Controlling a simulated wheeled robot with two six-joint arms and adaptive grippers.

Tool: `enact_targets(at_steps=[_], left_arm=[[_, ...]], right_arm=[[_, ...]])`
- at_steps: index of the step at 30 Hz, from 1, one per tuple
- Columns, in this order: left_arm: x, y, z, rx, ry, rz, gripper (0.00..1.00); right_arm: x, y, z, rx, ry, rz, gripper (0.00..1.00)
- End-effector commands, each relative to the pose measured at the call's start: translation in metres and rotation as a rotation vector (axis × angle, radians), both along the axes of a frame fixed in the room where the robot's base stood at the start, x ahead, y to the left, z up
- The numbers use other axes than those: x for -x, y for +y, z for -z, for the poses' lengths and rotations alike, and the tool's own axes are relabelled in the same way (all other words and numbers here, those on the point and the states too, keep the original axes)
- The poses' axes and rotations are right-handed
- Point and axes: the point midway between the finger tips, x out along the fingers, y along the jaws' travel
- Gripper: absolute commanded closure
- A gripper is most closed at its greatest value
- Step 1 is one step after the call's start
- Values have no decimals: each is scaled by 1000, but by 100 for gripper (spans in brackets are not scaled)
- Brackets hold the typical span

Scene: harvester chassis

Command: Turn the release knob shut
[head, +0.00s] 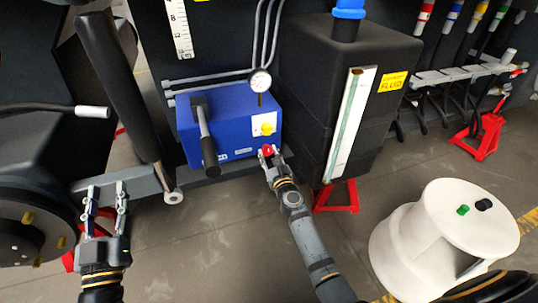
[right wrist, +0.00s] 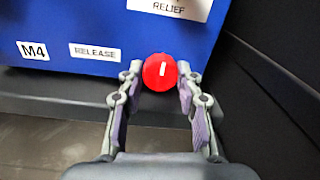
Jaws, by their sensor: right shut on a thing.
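The release knob (right wrist: 160,72) is red and round with a white line on its face; the line stands about upright in the right wrist view. It sits at the lower right of the blue block (right wrist: 80,25), right of the "RELEASE" label (right wrist: 96,52). My right gripper (right wrist: 160,84) is shut on the knob, one finger on each side. In the head view the knob (head: 267,150) shows small between the fingertips of my right gripper (head: 268,154). My left gripper (head: 105,192) is open and empty at the lower left, well away from the block.
A black lever (head: 204,135) and a yellow knob (head: 265,124) are on the block, with a gauge (head: 260,81) above. A black fluid tank (head: 320,75) stands close on the right. Bare floor lies between.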

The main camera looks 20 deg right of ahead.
Motion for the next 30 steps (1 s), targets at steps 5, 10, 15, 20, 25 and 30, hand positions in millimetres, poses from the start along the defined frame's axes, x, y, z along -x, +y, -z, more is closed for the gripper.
enact_targets(at_steps=[5,10,15,20,25,30], left_arm=[[0,0,0,0,1,0,60],[0,0,1,0,1,0,60],[0,0,1,0,1,0,60],[0,0,1,0,2,0,60],[1,0,2,-1,4,1,60],[1,0,6,-1,3,1,60]], right_arm=[[1,0,2,-4,3,0,96],[1,0,2,-3,2,0,54],[0,0,1,-2,1,0,42],[0,0,0,-1,1,0,42],[0,0,0,2,0,0,42],[0,0,2,182,-6,0,42]])
